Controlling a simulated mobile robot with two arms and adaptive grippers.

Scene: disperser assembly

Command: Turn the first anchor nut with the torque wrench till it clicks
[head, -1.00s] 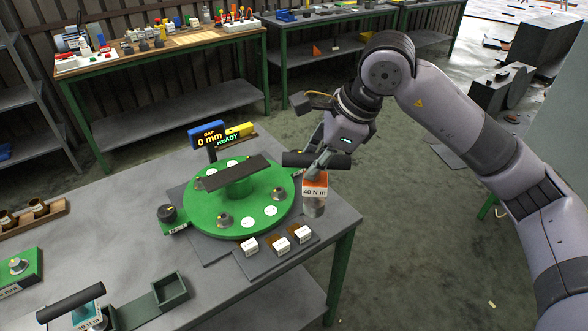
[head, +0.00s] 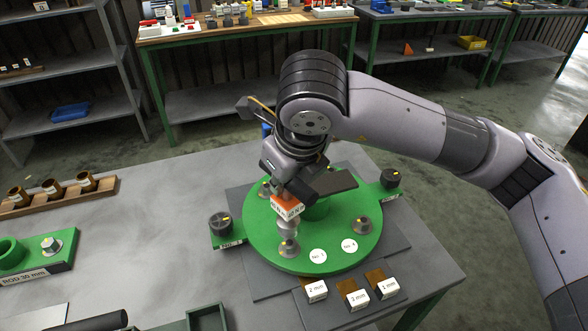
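My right gripper (head: 290,190) is shut on the torque wrench with the orange and white label (head: 288,207), marked 40 N m in the earlier frame. Its grey socket (head: 289,228) points down at the front-left anchor nut (head: 289,248) on the round green disperser base (head: 330,258). Socket and nut overlap in the view; I cannot tell whether the socket is seated. Another nut (head: 362,226) stands at the right of the base, and one (head: 265,188) at its back left. My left gripper is not in view.
Black knobs stand left (head: 220,222) and right (head: 392,179) of the base. Small blocks marked in mm (head: 357,298) lie in front. A green rod fixture (head: 50,250) and brown cups (head: 52,188) are at left. A black handle (head: 95,322) shows at the bottom. The table's middle left is clear.

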